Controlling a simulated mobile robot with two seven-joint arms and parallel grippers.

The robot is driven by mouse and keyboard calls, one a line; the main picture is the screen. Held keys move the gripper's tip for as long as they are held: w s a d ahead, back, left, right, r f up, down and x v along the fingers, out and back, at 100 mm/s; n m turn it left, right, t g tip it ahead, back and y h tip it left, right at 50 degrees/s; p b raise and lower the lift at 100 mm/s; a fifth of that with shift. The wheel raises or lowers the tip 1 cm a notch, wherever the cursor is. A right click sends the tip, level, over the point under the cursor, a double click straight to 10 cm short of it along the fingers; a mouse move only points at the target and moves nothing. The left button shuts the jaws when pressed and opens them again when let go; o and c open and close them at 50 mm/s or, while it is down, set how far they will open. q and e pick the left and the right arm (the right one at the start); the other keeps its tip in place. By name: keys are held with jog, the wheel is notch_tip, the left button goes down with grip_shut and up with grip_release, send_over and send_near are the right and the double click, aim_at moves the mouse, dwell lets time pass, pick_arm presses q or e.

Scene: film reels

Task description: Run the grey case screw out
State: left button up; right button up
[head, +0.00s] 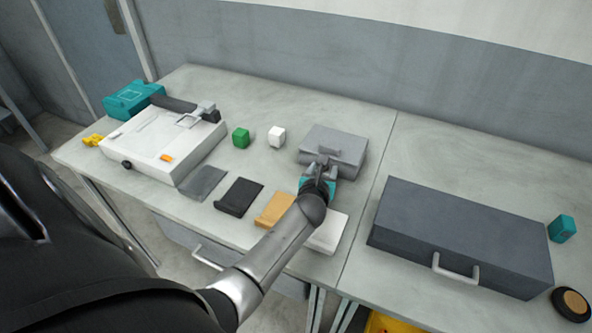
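The grey case (345,140) lies on the table, left of the seam between two table tops. It looks shut, with a small raised part on its lid. The arm that comes in from the lower left is my left one. Its gripper (322,167) is at the case's near side and overlaps its front edge. The gripper is small and seen from behind, so I cannot tell whether the fingers are open or shut, or whether they touch the case. I cannot make out a screw; the gripper covers part of the front. My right gripper is not in view.
Grey (203,183), black (239,197), tan (273,209) and white (328,233) pieces lie along the near side. A white machine (160,140) is left; a large dark case (460,235) is right.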

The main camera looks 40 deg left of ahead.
pick_arm(q)
jog(key=shift+s+a+m+t+h+p, duration=0.1)
jog(key=shift+a+m+t+h+p, duration=0.15)
jog(key=shift+m+h, duration=0.4)
jog(key=shift+a+m+t+h+p, duration=0.1)
jog(key=shift+m+t+h+p, duration=0.2)
jog(key=shift+m+h, duration=0.35)
jog(key=shift+a+m+h, duration=0.15)
jog(key=shift+m+h, duration=0.35)
jog(key=shift+h, duration=0.3)
jog(key=shift+a+m+h+b, duration=0.1)
jog(key=shift+m+h+b, duration=0.25)
jog(key=shift+m+h, duration=0.25)
